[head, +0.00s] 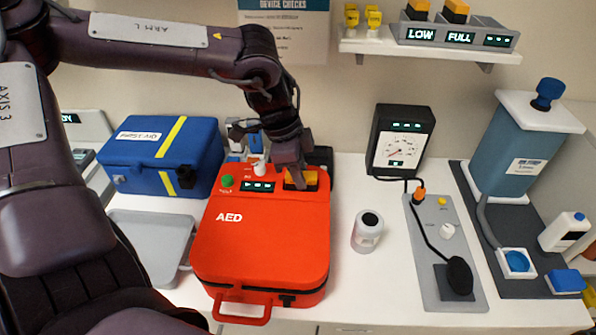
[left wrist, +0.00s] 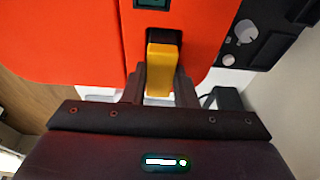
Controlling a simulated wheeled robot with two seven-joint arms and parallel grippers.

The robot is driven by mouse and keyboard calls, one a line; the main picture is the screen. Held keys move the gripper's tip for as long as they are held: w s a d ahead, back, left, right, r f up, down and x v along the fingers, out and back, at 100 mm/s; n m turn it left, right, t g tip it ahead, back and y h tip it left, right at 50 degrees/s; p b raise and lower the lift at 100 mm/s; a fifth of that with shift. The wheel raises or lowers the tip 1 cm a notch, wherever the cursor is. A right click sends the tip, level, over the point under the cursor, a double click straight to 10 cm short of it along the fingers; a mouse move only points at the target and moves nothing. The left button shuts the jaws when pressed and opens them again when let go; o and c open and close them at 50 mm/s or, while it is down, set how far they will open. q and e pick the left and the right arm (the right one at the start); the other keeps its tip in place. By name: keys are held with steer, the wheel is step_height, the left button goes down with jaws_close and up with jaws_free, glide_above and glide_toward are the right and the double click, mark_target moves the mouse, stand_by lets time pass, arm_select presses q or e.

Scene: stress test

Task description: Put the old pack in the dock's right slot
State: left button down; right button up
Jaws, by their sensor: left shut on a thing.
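The red AED (head: 262,245) lies on the white counter, its small display lit. The old pack (head: 307,180), with a yellow-orange top, sits at the AED's back right corner. My left gripper (head: 296,177) reaches down from above and is shut on it. In the left wrist view the yellow pack (left wrist: 162,60) stands between the two dark fingers. I cannot tell whether it is still fully seated in the AED. The grey dock (head: 455,38) is on the wall shelf at upper right. Packs stand in its left and middle slots; its right slot looks empty. My right gripper is out of view.
A blue first-aid box (head: 160,155) and a grey tray (head: 150,240) are at left. A black gauge (head: 400,143), a small jar (head: 367,232), a grey panel with a cable (head: 440,250) and a blue tank (head: 520,150) stand at right. The shelf (head: 385,43) also holds yellow pieces.

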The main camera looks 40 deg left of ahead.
arm_select(q)
steer(key=shift+f, duration=0.25)
steer(key=c, duration=1.2)
jaws_free()
steer(key=shift+a, duration=0.2)
steer(key=shift+o, duration=0.2)
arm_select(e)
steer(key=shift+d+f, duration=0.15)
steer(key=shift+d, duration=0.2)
arm_select(q)
steer(key=shift+d, duration=0.1)
steer(key=shift+r, duration=0.1)
